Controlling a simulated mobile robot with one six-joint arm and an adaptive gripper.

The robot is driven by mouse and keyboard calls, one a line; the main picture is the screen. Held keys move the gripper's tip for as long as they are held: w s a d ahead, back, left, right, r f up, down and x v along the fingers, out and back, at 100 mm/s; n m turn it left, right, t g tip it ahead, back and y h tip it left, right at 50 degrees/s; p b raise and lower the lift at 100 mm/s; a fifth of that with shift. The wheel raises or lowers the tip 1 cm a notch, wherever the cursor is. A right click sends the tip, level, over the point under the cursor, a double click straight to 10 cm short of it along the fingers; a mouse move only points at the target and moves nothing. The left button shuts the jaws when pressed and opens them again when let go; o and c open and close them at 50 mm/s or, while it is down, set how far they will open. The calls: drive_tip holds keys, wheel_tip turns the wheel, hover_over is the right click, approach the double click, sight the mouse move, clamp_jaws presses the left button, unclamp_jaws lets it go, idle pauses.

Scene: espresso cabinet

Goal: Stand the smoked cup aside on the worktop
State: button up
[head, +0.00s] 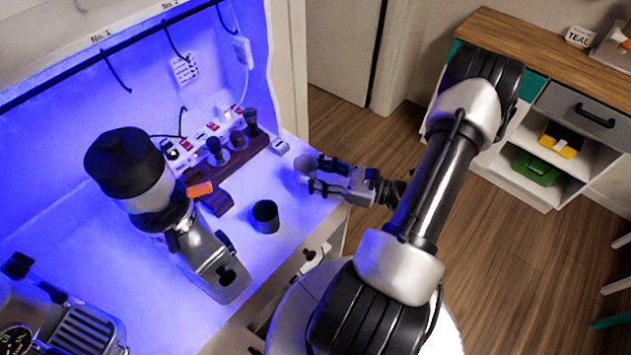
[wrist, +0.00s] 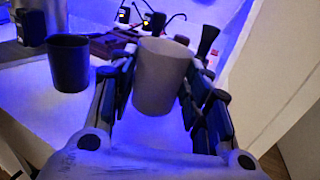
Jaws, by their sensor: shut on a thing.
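A pale grey, see-through-looking cup, which I take to be the smoked cup (wrist: 163,78), is upright between my gripper's fingers in the wrist view. It also shows at the fingertips in the head view (head: 303,167), over the right end of the white worktop (head: 285,235). My gripper (head: 312,178) is shut on this cup, with a finger on each side of its wall. I cannot tell whether the cup's base touches the worktop. My gripper reaches in from the right, across the worktop's edge.
A dark cup (head: 265,216) stands on the worktop, left of the held cup in the wrist view (wrist: 69,64). A grinder (head: 150,190) stands further left. Dark-handled tools (head: 237,140) sit on a wooden stand behind. Bare worktop lies around the dark cup.

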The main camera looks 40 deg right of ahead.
drive_tip(key=shift+f+b, duration=0.3)
drive_tip(key=shift+f, duration=1.25)
drive_tip(key=shift+f, duration=0.1)
drive_tip(key=shift+f, duration=0.15)
drive_tip(key=o, duration=1.1)
drive_tip(key=shift+c, duration=0.2)
drive_tip(key=shift+r, duration=0.2)
drive_tip(key=shift+s+d+r, duration=0.1)
drive_tip(key=shift+s, duration=0.05)
drive_tip(key=p+v, duration=0.1)
drive_tip(key=v, duration=1)
drive_tip(key=shift+s, duration=0.35)
